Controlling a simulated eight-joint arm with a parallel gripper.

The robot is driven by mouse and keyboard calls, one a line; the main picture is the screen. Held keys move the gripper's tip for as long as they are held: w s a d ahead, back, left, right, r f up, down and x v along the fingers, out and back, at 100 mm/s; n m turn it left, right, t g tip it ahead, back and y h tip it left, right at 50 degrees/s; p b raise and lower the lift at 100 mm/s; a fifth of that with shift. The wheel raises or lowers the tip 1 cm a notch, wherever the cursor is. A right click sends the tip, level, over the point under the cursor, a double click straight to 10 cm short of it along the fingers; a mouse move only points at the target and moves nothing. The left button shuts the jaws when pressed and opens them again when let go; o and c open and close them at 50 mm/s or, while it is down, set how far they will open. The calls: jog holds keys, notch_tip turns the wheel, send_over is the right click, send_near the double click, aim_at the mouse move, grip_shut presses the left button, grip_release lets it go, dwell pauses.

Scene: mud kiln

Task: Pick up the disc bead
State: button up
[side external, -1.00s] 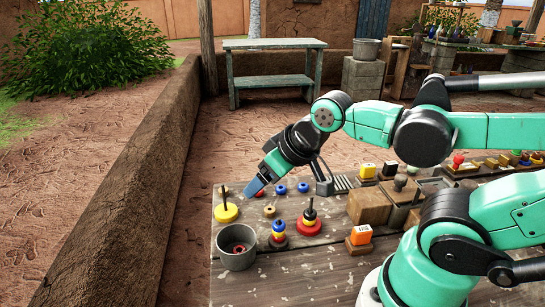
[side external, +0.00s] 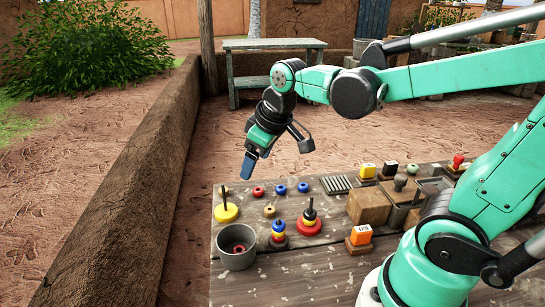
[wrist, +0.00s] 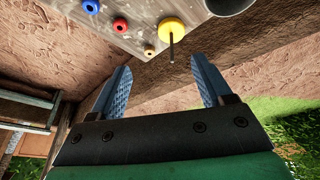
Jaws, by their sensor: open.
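I cannot tell which piece is the disc bead. Loose ring beads lie on the table: a red bead (side external: 258,191), a blue bead (side external: 281,189), another blue bead (side external: 303,187) and a tan bead (side external: 269,211). The wrist view shows the red bead (wrist: 120,26), a blue bead (wrist: 91,7) and the tan bead (wrist: 149,52). A yellow disc (side external: 226,213) sits around an upright peg; it also shows in the wrist view (wrist: 172,30). My gripper (side external: 250,166) is in the air above the table's far-left part, touching nothing. In the wrist view my gripper (wrist: 160,66) is open and empty.
A grey pot (side external: 236,262) with a red ring inside stands at the front left. Stacked discs stand on a peg (side external: 310,227) and on a smaller stack (side external: 278,236). Wooden blocks (side external: 369,205) stand right. A low mud wall (side external: 120,200) runs left of the table.

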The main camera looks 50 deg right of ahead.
jog(key=w+d+f+n+g, duration=0.2)
jog(key=w+d+f+g, duration=0.1)
jog(key=w+d, duration=0.2)
jog(key=n+g, duration=0.2)
send_over(258, 192)
jog(key=shift+y, duration=0.4)
jog(key=f, duration=0.3)
jog(key=d+f, duration=0.1)
jog(key=f, duration=0.1)
jog(key=shift+w, duration=0.35)
jog(key=shift+f, duration=3.1)
jog(key=shift+c, duration=0.2)
grip_shut()
